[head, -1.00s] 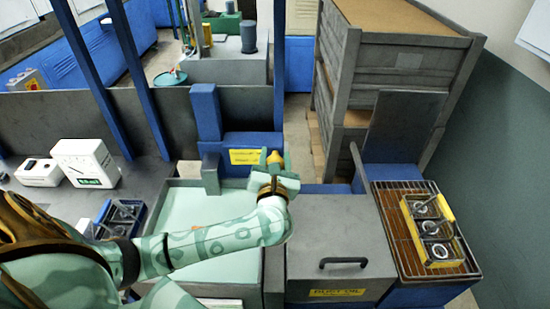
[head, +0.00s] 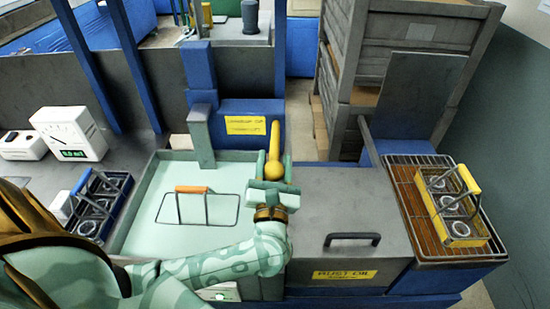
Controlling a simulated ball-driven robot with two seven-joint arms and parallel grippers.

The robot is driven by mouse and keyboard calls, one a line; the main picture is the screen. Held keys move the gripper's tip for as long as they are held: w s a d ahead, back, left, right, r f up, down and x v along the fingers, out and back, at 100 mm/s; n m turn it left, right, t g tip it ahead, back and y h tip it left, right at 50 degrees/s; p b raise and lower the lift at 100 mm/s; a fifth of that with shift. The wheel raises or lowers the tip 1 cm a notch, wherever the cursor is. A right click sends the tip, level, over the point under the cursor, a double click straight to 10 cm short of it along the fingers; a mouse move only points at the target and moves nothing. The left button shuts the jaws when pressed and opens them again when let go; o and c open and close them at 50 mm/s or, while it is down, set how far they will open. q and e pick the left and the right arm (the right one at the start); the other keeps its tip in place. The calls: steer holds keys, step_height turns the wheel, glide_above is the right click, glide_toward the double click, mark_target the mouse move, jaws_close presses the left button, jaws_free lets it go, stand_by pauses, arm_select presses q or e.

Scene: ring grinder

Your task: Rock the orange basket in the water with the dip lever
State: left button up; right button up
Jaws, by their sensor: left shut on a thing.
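The orange-handled basket (head: 192,190) sits in the pale green water tank (head: 145,235). Its orange grip and thin wire frame show above the water, and its lower part is hidden under the liquid. The dip lever (head: 274,150), yellow with a rounded end, stands at the tank's right rear corner, in front of the blue housing with a yellow label (head: 245,125). My left gripper (head: 273,180) is shut on the lever, and its fingers partly hide the lever's lower part. My right gripper is out of view.
Right of the tank is a grey lidded rust oil box (head: 340,210) with a black handle. Further right, a yellow basket (head: 455,205) with rings stands on a rack. A blue basket (head: 100,205) and a white meter (head: 68,133) are left of the tank.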

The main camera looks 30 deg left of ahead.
arm_select(q)
steer(key=o, duration=1.4)
steer(key=shift+d, duration=0.1)
steer(key=shift+c, duration=0.2)
steer(key=b+v, duration=0.2)
steer(key=v, duration=1.4)
steer(key=shift+s, duration=0.25)
